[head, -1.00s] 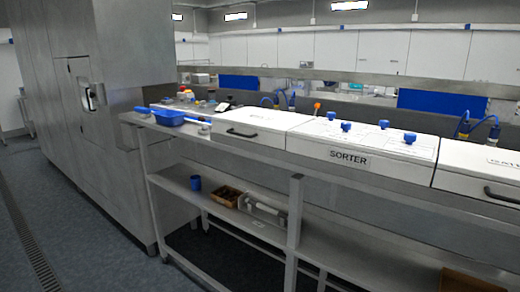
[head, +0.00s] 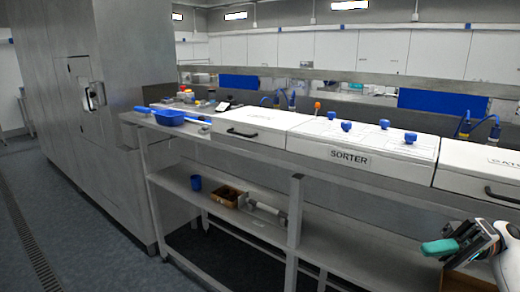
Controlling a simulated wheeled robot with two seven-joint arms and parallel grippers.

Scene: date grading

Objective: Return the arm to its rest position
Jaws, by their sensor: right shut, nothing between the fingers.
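My right gripper (head: 439,247) is at the lower right of the head view, with its white and dark arm coming in from the right edge. Its teal fingertips point left and are closed together with nothing between them. It is in front of the lower shelf of the sorter bench, apart from the bench top. My left gripper is out of view.
The sorter (head: 350,139) has white lids and blue knobs along the bench. A blue tray (head: 170,118) lies at its left end. The lower shelf (head: 225,217) holds a blue cup (head: 196,183) and a brown box (head: 226,197). Open floor (head: 80,235) lies at left.

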